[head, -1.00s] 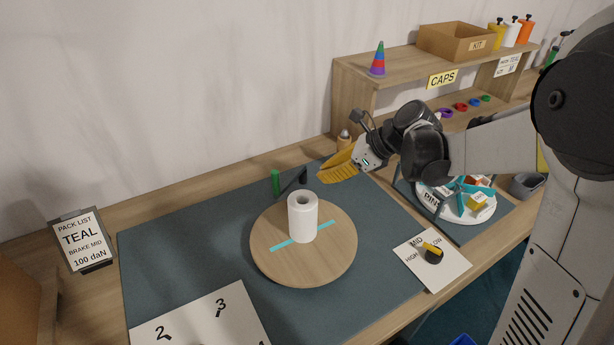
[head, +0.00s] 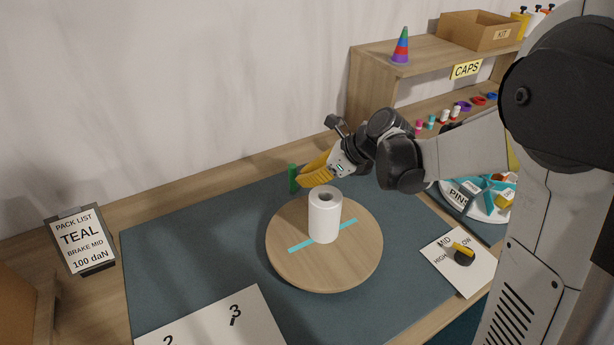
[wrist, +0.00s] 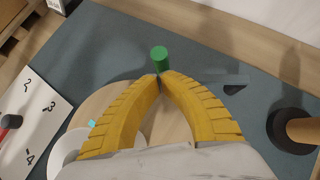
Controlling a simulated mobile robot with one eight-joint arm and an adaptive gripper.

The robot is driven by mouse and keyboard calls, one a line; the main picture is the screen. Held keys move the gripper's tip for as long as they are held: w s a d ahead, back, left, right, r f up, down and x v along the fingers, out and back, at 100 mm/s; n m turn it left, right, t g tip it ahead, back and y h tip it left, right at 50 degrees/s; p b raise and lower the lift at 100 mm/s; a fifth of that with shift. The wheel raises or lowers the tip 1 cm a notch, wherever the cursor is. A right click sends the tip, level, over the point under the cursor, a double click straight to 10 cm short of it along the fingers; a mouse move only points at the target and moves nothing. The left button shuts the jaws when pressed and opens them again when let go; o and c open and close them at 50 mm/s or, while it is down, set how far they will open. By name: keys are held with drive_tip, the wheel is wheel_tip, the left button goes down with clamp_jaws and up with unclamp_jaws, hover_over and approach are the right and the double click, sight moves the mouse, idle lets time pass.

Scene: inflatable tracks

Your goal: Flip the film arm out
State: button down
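A green upright handle (head: 293,177) stands behind the round wooden turntable (head: 290,265); in the wrist view the green handle (wrist: 160,58) is right at my fingertips. A dark bar (wrist: 235,83) lies to its right in the wrist view, probably part of the film arm; my gripper hides it in the head view. My gripper (head: 302,183) has yellow ribbed fingers. In the wrist view my gripper (wrist: 160,76) has its tips together, beside the handle's lower part; whether they touch it is unclear. A white roll (head: 324,218) stands upright on the turntable.
A dial card (head: 460,262) with a yellow-and-black knob lies right of the turntable. A numbered white board (head: 215,320) is at front left, and a pack list sign (head: 80,240) stands at left. A shelf (head: 430,52) is behind. The mat's left side is clear.

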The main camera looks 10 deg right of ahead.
drive_tip(key=shift+w+a+m+t, duration=0.2)
drive_tip(key=shift+a+m+t, duration=0.1)
drive_tip(key=shift+a+m, duration=0.15)
drive_tip(key=shift+w+a+m+t+h, duration=0.2)
drive_tip(key=shift+a+m+t+h, duration=0.1)
drive_tip(key=shift+a+m, duration=0.1)
drive_tip(key=w+a, duration=0.4)
drive_tip(key=shift+a+p, duration=0.15)
drive_tip(key=shift+p, duration=0.2)
idle(0.3)
drive_tip(key=shift+w, duration=0.1)
idle(0.3)
